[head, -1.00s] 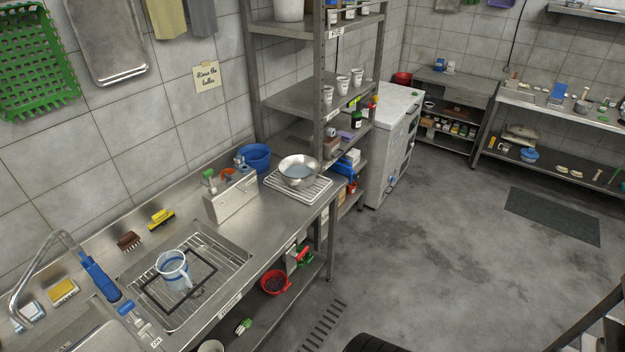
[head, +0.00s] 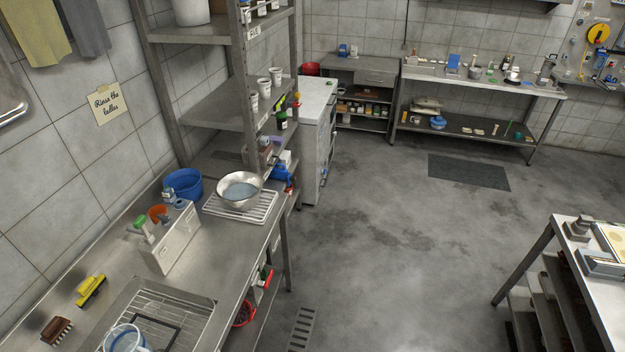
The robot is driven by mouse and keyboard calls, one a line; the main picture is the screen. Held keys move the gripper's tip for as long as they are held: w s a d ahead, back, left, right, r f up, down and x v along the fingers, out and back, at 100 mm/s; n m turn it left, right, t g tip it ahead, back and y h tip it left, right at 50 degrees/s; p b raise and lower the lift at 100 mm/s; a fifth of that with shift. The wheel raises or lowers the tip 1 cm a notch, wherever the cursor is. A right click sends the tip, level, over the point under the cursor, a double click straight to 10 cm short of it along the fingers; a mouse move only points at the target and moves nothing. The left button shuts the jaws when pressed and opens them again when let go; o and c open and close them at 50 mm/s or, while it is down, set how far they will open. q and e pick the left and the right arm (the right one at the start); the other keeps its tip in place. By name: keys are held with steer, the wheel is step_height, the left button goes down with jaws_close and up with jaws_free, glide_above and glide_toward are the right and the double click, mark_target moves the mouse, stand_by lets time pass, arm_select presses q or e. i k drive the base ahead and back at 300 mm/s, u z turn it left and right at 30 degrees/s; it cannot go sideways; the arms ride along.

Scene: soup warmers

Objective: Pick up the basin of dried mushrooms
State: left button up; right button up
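A red basin (head: 243,313) sits on the shelf under the sink counter, near the bottom of the head view. The counter edge and a post partly cover it. Dark contents show in it, but I cannot tell whether they are dried mushrooms. A steel bowl (head: 239,190) with greyish-blue contents stands on a wire rack on the counter. A blue tub (head: 184,184) stands behind it to the left; its contents are not clear. Neither of my grippers is in view.
The steel sink counter (head: 218,252) runs along the left wall, next to a tall shelf unit (head: 215,116). A white appliance (head: 316,140) stands beyond. Another table (head: 610,292) is at the lower right. The grey floor between is open, with a dark mat (head: 469,171).

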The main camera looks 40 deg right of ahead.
mark_target(240, 190)
steer(key=z, duration=0.35)
steer(key=i, duration=0.35)
steer(key=z, duration=0.3)
steer(key=k, duration=0.45)
steer(key=z, duration=0.05)
